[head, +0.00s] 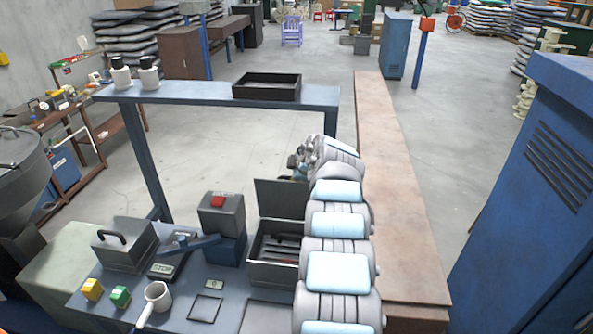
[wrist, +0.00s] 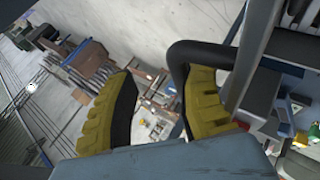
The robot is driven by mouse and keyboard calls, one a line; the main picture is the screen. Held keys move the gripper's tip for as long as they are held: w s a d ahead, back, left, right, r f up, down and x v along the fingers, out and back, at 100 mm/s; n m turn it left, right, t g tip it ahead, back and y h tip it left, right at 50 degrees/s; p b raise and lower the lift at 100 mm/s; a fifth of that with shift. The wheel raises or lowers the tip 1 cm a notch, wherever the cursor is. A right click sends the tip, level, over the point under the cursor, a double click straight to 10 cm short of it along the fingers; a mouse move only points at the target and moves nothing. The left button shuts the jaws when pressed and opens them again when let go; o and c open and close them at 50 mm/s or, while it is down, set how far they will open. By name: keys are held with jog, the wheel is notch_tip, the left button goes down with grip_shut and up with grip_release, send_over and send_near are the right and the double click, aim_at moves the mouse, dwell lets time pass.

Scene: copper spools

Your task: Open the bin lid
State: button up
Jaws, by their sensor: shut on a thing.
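The dark grey bin (head: 273,272) stands on the bench, left of my arm, with several long items inside. Its lid (head: 281,198) stands raised, roughly upright, along the bin's far edge, so the inside shows. My gripper (head: 299,164) is at the lid's right end, partly hidden by my arm. In the wrist view my gripper (wrist: 155,88) has two yellow-ribbed fingers with a gap between the tips. The lid shows nearly edge-on (wrist: 251,60).
A closed grey box with a handle (head: 122,250) stands at the bench's left. A grey block with a red top (head: 221,212), a mug (head: 157,297) and yellow and green blocks (head: 119,296) are near. A raised shelf (head: 200,94) holds a black tray (head: 267,89).

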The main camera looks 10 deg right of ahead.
jog(key=f, duration=0.2)
jog(key=shift+s+a+f, duration=0.1)
jog(key=shift+s+f, duration=0.2)
jog(key=shift+s, duration=0.1)
jog(key=shift+s+d+r, duration=0.2)
jog(key=shift+s+r, duration=0.2)
jog(key=shift+r, duration=0.3)
jog(key=shift+s+d+r, duration=0.15)
jog(key=shift+s+r, duration=0.2)
jog(key=shift+r, duration=0.3)
jog(key=v, duration=0.4)
jog(key=shift+s+d+r, duration=0.25)
jog(key=shift+r, duration=0.05)
jog(key=s+d, duration=0.2)
jog(key=s, duration=0.7)
jog(key=shift+s+d, duration=0.2)
jog(key=shift+s, duration=0.05)
